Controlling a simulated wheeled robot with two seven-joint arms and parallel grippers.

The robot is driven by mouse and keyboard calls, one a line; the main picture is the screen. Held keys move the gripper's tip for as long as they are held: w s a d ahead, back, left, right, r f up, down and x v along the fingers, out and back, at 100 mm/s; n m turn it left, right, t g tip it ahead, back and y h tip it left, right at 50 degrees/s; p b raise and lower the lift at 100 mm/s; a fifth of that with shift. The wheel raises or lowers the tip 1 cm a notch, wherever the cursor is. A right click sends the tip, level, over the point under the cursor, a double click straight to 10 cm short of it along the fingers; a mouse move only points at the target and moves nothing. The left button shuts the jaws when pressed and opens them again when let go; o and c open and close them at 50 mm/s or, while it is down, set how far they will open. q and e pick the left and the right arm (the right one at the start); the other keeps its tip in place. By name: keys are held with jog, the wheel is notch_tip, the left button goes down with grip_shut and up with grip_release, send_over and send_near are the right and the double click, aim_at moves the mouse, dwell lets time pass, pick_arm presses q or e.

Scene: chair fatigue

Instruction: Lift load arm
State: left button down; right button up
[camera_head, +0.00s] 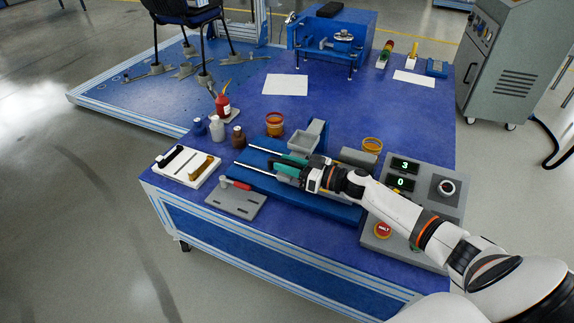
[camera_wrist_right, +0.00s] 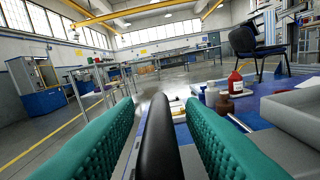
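My right gripper (camera_head: 283,163) reaches in from the right, over the blue fixture (camera_head: 262,183) with its metal rods on the blue table. Its green fingers point left. In the right wrist view, a black rounded bar (camera_wrist_right: 157,140), which looks like the load arm's handle, lies lengthwise between the two fingers (camera_wrist_right: 160,115). A gap shows on each side of the bar, so the fingers are apart around it and do not visibly touch it. The rest of the arm is hidden behind my gripper in the head view. My left gripper is not in view.
A grey control panel (camera_head: 443,213) with displays reading 3 and 0 stands right of the fixture. Bottles (camera_head: 216,127), orange-rimmed cups (camera_head: 275,124), a white tool tray (camera_head: 187,166) and a grey plate (camera_head: 233,202) surround it. The table's middle is clear.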

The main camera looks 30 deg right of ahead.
jog(key=shift+w+a, duration=0.15)
jog(key=shift+c, duration=0.3)
grip_shut()
jog(key=shift+r, duration=0.15)
